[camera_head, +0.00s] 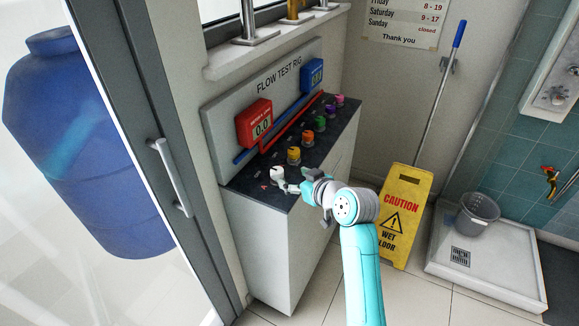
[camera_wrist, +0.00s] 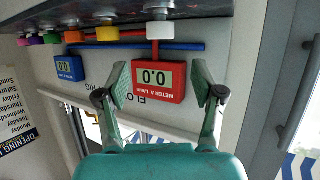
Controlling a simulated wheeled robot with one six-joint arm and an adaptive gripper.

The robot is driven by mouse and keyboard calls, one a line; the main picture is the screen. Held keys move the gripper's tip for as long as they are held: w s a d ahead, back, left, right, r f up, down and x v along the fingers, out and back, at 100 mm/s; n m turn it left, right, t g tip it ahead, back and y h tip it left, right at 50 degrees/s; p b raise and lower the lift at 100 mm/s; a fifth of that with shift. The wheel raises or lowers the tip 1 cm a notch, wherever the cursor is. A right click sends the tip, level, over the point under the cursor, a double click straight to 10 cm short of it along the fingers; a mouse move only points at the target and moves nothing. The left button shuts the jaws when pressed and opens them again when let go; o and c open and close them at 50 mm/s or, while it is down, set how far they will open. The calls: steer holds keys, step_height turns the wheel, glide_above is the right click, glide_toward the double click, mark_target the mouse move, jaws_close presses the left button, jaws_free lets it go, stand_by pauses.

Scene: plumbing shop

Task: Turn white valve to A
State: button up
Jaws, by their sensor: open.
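The white valve (camera_head: 277,174) is a round knob at the near end of the dark counter of the flow test rig. My gripper (camera_head: 291,187) is close beside the valve in the head view. In the wrist view my gripper (camera_wrist: 160,79) is open and empty, and the valve lies beyond the gap between its fingers. The red meter A (camera_head: 255,124) reads 0.0.
A yellow valve (camera_head: 293,155) is the nearest neighbour, with several coloured valves farther along the counter. A blue meter (camera_head: 312,75) hangs on the backboard. A glass door (camera_head: 150,120) stands left. A yellow caution sign (camera_head: 405,215) stands on the floor right of my arm.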

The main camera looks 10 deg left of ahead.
mark_target(278, 171)
steer(key=x, duration=1)
steer(key=shift+w+a+f, duration=0.15)
steer(key=c, duration=1.2)
steer(key=shift+o, duration=0.2)
